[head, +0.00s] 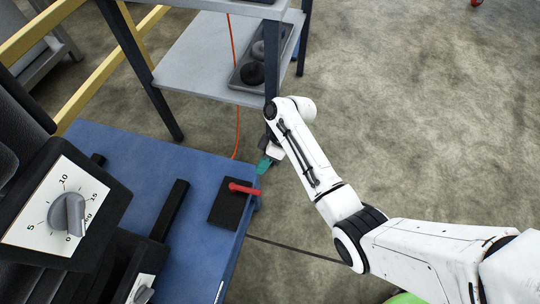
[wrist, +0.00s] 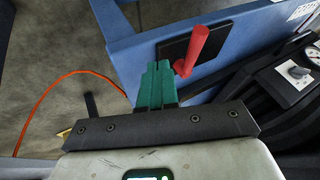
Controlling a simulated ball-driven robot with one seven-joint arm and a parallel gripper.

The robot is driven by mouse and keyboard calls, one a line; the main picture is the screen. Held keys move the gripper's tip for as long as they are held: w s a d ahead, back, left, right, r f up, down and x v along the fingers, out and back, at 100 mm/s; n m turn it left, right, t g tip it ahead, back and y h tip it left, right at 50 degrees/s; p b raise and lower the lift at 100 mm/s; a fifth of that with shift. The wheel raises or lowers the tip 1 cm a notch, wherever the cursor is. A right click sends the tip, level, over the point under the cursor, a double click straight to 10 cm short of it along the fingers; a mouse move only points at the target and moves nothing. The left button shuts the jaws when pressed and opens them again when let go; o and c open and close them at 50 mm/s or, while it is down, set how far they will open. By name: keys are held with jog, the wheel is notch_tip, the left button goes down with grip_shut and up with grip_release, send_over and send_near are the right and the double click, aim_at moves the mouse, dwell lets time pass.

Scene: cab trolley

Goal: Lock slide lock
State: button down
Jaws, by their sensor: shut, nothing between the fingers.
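The slide lock has a red handle (head: 244,189) on a black plate (head: 228,208) at the right edge of the blue trolley top. In the wrist view the red handle (wrist: 196,49) stands out from the black plate (wrist: 172,50), just beyond and to the right of my fingertips. My gripper (head: 264,165) has green fingers and is shut and empty, a little above the handle in the head view. In the wrist view the closed fingers (wrist: 157,70) point towards the plate. I cannot tell whether they touch it. The lock's bolt is not clearly visible.
A grey shelf (head: 200,62) with a dark tray (head: 258,70) stands behind the blue top (head: 185,160). An orange cable (head: 237,135) hangs near my gripper. A panel with a grey dial (head: 68,214) is at the left. Bare floor lies to the right.

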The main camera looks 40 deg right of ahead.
aim_at(246, 190)
jog(key=shift+s+a+f, duration=0.3)
jog(key=shift+s+a, duration=0.3)
jog(key=shift+a, duration=0.3)
jog(key=shift+s+a+f, duration=0.3)
jog(key=shift+s+a, duration=0.25)
jog(key=shift+a, duration=0.3)
jog(key=shift+s, duration=0.1)
